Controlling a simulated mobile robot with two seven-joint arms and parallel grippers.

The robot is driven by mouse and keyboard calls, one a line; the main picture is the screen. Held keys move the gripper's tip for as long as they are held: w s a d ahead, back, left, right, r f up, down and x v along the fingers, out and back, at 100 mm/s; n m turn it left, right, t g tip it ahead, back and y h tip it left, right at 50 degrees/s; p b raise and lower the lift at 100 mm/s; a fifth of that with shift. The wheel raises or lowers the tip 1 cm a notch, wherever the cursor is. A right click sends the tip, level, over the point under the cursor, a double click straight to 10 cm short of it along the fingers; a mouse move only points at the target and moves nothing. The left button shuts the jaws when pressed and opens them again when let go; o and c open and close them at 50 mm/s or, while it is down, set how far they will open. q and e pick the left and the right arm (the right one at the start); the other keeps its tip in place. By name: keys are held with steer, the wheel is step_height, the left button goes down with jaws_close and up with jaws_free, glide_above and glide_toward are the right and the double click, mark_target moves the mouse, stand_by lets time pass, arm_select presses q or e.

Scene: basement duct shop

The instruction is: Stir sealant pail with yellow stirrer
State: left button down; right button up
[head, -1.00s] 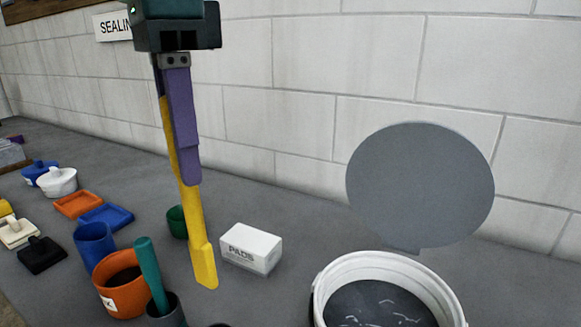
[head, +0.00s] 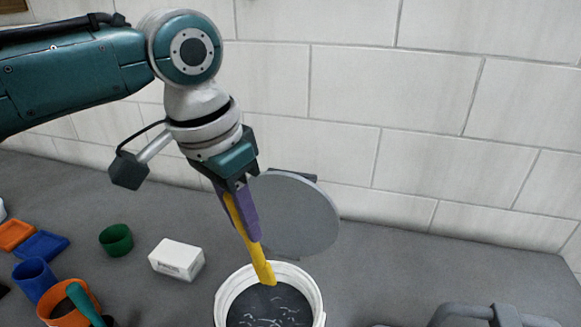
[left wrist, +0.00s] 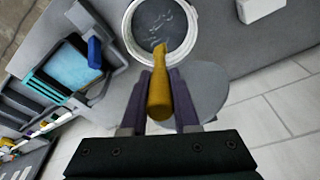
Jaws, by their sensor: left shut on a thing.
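The yellow stirrer (head: 259,255) is held in my left gripper (head: 243,211), whose purple fingers are shut on its upper part. It slants down, and its lower end shows over the back rim of the white sealant pail (head: 221,304) in the head view. The pail is open and holds dark grey sealant (head: 268,308) with light streaks. In the left wrist view the stirrer (left wrist: 159,97) points toward the pail (left wrist: 196,49), its tip overlapping the sealant's edge; I cannot tell whether it touches. My right gripper is not in view.
A round grey lid (head: 305,225) stands upright behind the pail. A white pads box (head: 176,259), a green cup (head: 116,240), a blue cup (head: 35,280) and an orange pot (head: 60,309) are to the left. A grey handled thing (head: 490,314) is at the lower right.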

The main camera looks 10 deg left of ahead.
mark_target(263, 269)
arm_select(q)
steer(key=s+a+b+x, duration=0.1)
steer(key=s+b+x, duration=0.1)
steer(key=b+x, duration=0.8)
steer(key=shift+a+x, duration=0.2)
steer(key=shift+x, duration=1.75)
steer(key=shift+s, duration=0.1)
